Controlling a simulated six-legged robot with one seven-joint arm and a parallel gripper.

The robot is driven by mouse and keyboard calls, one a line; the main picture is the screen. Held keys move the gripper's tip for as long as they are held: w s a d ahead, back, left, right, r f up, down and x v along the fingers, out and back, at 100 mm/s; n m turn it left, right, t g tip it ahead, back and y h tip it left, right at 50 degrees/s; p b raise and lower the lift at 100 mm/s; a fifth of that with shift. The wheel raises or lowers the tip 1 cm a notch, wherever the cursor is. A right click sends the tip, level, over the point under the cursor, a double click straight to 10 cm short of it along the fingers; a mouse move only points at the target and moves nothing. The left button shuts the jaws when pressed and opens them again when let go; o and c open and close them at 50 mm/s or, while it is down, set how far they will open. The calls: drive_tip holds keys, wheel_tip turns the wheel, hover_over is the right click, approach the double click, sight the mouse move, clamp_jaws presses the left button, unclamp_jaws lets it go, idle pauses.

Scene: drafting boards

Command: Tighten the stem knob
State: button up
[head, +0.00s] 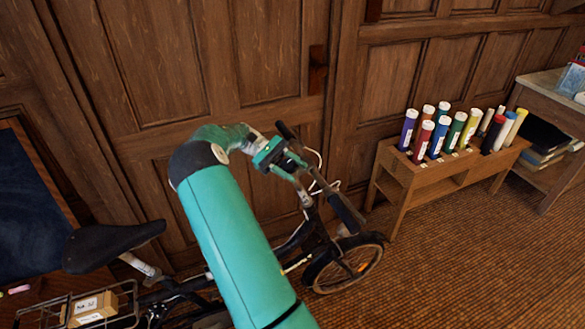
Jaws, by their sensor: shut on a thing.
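A dark bicycle (295,240) stands in the middle, in front of the wood-panelled wall. Its handlebar has two dark grips, one at the far side (286,130) and one at the near side (347,212). My gripper (291,160) is at the middle of the handlebar, over the top of the stem (304,196). Its jaws are shut there on what seems to be the stem knob. The knob itself is hidden by the jaws, and its turn cannot be seen. My teal arm covers much of the bicycle's frame.
A black saddle (112,246) and a rear rack (128,293) with a labelled box (92,307) are at lower left. A low wooden stand (410,180) with several coloured tubes is at right, near a side table (560,105). Brown floor is clear at lower right.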

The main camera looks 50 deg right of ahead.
idle(0.4)
drive_tip(key=o, duration=1)
drive_tip(key=shift+c, duration=0.2)
